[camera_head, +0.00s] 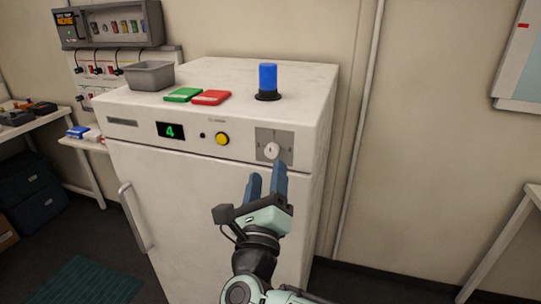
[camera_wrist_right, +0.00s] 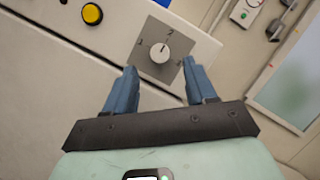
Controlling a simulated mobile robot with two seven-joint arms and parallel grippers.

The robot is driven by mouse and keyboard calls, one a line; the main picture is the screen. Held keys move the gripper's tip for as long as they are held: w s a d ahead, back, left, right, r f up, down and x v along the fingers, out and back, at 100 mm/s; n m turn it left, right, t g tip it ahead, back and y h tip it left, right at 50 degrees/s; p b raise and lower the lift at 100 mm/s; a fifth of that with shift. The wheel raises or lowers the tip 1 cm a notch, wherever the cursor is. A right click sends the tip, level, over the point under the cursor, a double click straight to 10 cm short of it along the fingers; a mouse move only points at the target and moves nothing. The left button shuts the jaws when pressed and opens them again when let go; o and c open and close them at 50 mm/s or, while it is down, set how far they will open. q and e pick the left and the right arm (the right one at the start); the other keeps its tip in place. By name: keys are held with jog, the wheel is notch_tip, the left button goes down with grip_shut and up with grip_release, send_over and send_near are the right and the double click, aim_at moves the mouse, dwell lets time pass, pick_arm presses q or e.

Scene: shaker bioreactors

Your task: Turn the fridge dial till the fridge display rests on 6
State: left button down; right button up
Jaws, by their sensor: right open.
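The white fridge (camera_head: 200,190) stands in the middle of the head view. Its small black display (camera_head: 170,131) shows a green 4. The fridge dial (camera_head: 271,150) is a round white knob on a grey plate at the right end of the front panel. In the right wrist view the dial (camera_wrist_right: 159,53) lies ahead of my fingertips, and its plate carries the marks 1 and 2 and a third that is partly covered. My right gripper (camera_head: 267,180) is open and empty just below and in front of the dial, apart from it. My left gripper is not in view.
A yellow button (camera_head: 222,139) sits left of the dial. On the fridge top are a blue beacon (camera_head: 267,80), a red case (camera_head: 211,98), a green case (camera_head: 183,95) and a grey bin (camera_head: 151,75). The fridge handle (camera_head: 134,215) sticks out at left.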

aim_at(271, 154)
jog(key=shift+p+x, duration=0.5)
jog(key=shift+x, duration=2.2)
grip_shut()
